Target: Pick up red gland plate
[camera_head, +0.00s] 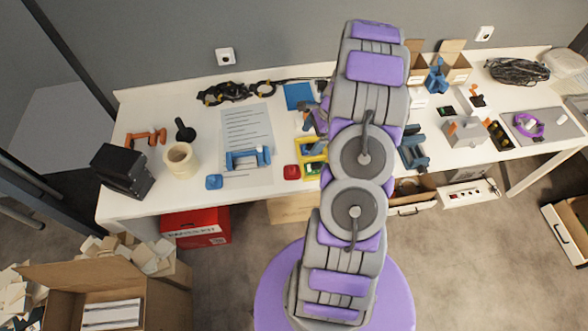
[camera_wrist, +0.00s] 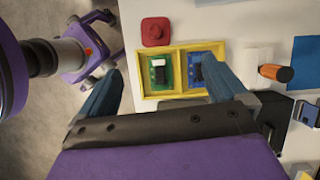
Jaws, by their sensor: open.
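The red gland plate (camera_head: 291,172) is a small red square piece with a rounded raised middle. It lies flat on the white table near the front edge, left of the yellow tray. In the wrist view the red gland plate (camera_wrist: 155,32) is beyond the fingertips, near the top of the picture, fully visible and untouched. My gripper (camera_wrist: 161,65) is open and empty, its two blue fingers wide apart over the yellow tray. In the head view my arm hides most of the gripper.
The yellow tray (camera_wrist: 143,70) holds a green board (camera_wrist: 160,70) and a blue board (camera_wrist: 200,66). A screwdriver with an orange handle (camera_wrist: 276,73) lies to the right.

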